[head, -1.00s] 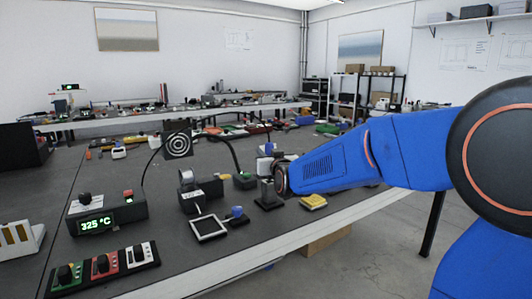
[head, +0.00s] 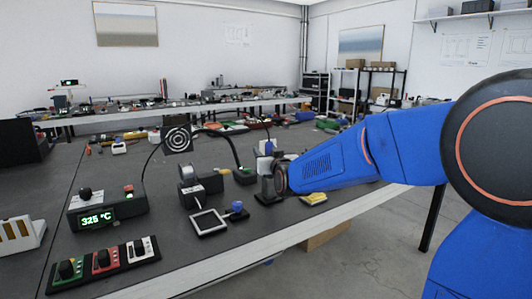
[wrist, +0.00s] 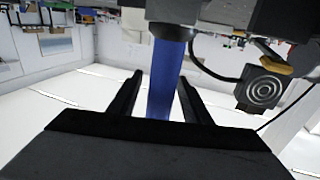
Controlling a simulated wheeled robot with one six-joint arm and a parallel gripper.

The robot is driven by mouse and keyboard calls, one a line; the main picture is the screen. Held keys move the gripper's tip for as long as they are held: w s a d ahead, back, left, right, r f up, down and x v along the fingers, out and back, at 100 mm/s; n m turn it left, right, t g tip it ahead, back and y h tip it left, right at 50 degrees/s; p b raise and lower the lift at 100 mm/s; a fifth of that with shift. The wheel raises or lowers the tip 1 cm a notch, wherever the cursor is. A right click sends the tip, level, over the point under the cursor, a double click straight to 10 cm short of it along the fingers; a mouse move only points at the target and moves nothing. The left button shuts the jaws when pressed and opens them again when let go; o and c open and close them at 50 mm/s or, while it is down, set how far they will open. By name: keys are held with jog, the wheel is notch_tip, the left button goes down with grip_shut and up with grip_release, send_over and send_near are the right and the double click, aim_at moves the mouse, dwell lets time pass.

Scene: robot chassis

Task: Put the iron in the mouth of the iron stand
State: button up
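In the wrist view the scene is upside down. A blue rod, which looks like the iron's handle (wrist: 164,85), shows between the two fingers of my gripper (wrist: 160,76). The fingers are spread, with a visible gap on the rod's left side and the right fingertip close to its edge. The rod's upper picture end meets a dark round collar (wrist: 172,31), which may be the iron stand's mouth; how deep it sits is hidden. In the head view my blue arm reaches a grey upright on a dark base (head: 267,187); my fingers cannot be made out there.
A temperature station (head: 100,212) reading 325 °C stands at left, with a switch strip (head: 103,262) before it. A target disc (head: 177,140) with black cables stands behind. A framed pad (head: 208,222) and a yellow pad (head: 314,198) lie near the bench's front edge.

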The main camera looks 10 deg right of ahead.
jog(key=s, duration=1.7)
jog(key=shift+s+d, duration=0.2)
jog(key=shift+d, duration=0.25)
notch_tip(320, 180, up, 10)
dwell(0.8)
jog(key=s+d+f+g, duration=0.2)
jog(key=s+f+g, duration=0.2)
jog(key=s+f, duration=0.5)
jog(key=s+d+f+g, duration=0.2)
jog(key=s+f+g, duration=0.2)
jog(key=s+f, duration=0.6)
jog(key=s+d+f+g+h, duration=0.1)
jog(key=s+d+f+g, duration=0.1)
jog(key=s+f+g, duration=0.3)
jog(key=s+f, duration=0.4)
jog(key=s, duration=0.2)
jog(key=shift+d+f+m, duration=0.15)
jog(key=shift+f+m, duration=0.15)
jog(key=shift+f, duration=0.1)
